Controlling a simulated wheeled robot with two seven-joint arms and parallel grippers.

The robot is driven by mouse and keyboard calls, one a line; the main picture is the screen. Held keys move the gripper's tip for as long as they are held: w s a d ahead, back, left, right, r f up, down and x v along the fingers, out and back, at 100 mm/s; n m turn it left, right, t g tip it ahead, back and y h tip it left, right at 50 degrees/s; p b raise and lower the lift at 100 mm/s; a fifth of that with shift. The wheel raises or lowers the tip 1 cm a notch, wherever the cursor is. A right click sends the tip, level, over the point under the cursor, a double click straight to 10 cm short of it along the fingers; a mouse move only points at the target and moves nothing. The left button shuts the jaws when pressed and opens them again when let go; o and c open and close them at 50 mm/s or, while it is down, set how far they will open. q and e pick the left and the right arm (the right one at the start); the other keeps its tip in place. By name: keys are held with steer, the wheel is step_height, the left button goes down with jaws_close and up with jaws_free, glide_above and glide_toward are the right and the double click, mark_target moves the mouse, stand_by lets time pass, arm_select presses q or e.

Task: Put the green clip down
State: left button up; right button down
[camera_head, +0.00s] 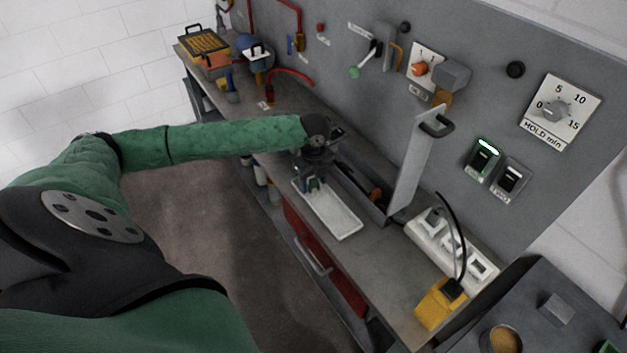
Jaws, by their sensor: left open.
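My left gripper (314,174) points down over the far end of a white tray (338,217) on the workbench. Its jaws are open. A small dark-green piece, which looks like the green clip (312,185), shows right at the fingertips, low over the tray. The gripper body hides part of it, and I cannot tell whether it touches a finger. It appears to be at the tray's surface. My right gripper is not in view.
A grey bin (352,188) with an upright lid (414,165) stands directly behind the tray. A white power strip (452,245) and a yellow plug block (440,303) are at the near right. A panel with knobs and switches (487,156) rises behind the bench (385,265).

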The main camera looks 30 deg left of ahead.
mark_target(314, 179)
arm_select(q)
steer(key=shift+r, duration=0.15)
steer(key=shift+r+b, duration=0.3)
steer(key=shift+b, duration=0.05)
step_height(314, 179, up, 2)
steer(key=shift+w+r+b, duration=0.1)
steer(key=shift+r+b, duration=0.1)
steer(key=shift+b, duration=0.35)
step_height(314, 179, up, 9)
steer(key=b, duration=0.3)
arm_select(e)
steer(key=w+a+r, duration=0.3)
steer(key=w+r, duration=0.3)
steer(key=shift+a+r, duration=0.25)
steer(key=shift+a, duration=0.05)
arm_select(q)
steer(key=shift+f, duration=0.1)
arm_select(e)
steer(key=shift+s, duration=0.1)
